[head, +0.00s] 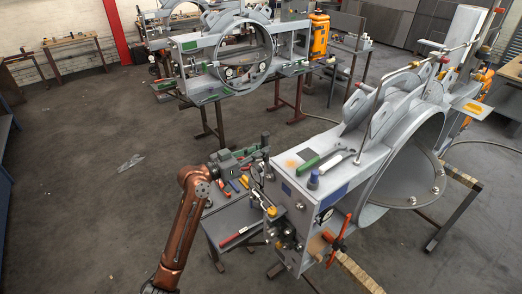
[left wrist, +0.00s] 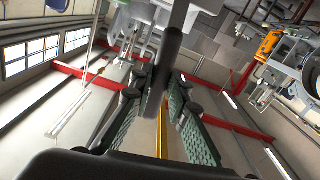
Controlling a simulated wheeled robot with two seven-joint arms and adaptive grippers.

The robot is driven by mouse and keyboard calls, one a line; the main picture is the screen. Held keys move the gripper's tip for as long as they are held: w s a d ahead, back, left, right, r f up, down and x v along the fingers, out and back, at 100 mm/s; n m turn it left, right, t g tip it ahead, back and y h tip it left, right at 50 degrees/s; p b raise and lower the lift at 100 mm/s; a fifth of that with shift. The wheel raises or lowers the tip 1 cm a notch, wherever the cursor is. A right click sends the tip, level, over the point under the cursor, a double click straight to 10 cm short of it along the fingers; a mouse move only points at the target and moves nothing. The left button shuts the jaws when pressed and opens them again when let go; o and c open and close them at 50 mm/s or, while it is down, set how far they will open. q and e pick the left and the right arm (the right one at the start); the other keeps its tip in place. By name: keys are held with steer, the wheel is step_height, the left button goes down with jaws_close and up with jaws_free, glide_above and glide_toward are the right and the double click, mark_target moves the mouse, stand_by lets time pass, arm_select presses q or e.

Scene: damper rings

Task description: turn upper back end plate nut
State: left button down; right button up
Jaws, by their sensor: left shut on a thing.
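The near damper ring frame (head: 345,165) is a large grey housing with a round opening, at the right of the head view. Its end plate (head: 288,222) faces left and front and carries several round nuts and fittings. My left gripper (head: 245,155) is beside the upper back corner of the plate. In the left wrist view its green-padded fingers (left wrist: 158,112) are shut on a dark-handled tool (left wrist: 167,70) with a grey shank. The tool's far end is unclear. My right gripper is not visible.
A small dark table (head: 228,222) with hand tools stands below my left arm. A green-handled tool (head: 307,166) and a blue-capped item (head: 313,180) lie on the frame's top. A second ring frame (head: 222,72) stands behind. The floor at left is clear.

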arm_select(q)
steer(key=c, duration=1.8)
jaws_free()
steer(key=shift+o, duration=0.2)
steer(key=shift+c, duration=0.3)
steer(key=c, duration=0.4)
steer(key=shift+o, duration=0.2)
